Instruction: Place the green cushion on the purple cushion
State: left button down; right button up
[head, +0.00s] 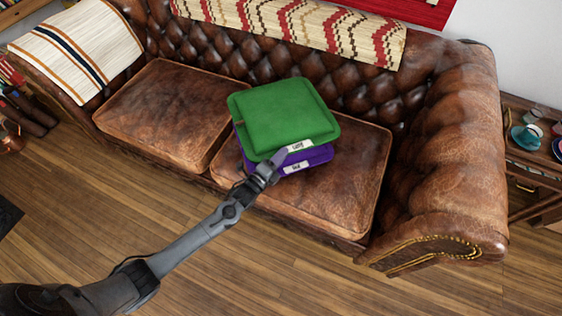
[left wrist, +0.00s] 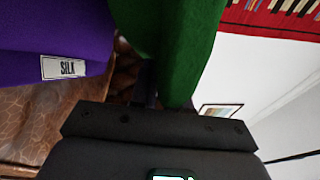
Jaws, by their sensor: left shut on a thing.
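The green cushion (head: 283,118) is over the purple cushion (head: 308,158) on the right seat of the brown leather sofa (head: 335,200). My left gripper (head: 277,161) is shut on the green cushion's near edge, beside its white label. The purple cushion shows only along its near and left edges, with a label on its front. In the left wrist view the green cushion (left wrist: 180,45) is close to the gripper, and the purple cushion (left wrist: 60,28) with its SILK label lies to the left. I cannot tell whether the cushions touch throughout. My right gripper is not in view.
The left seat (head: 165,112) is bare. A striped blanket (head: 78,50) covers the left armrest and a patterned throw (head: 295,28) hangs over the backrest. A side table with dishes (head: 527,138) stands at the right. Wooden floor lies in front.

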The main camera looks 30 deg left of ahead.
pick_arm(q)
notch_tip(320, 180, down, 3)
jog(key=shift+r+b, duration=0.1)
jog(key=shift+b, duration=0.45)
jog(key=c, duration=1.1)
grip_release()
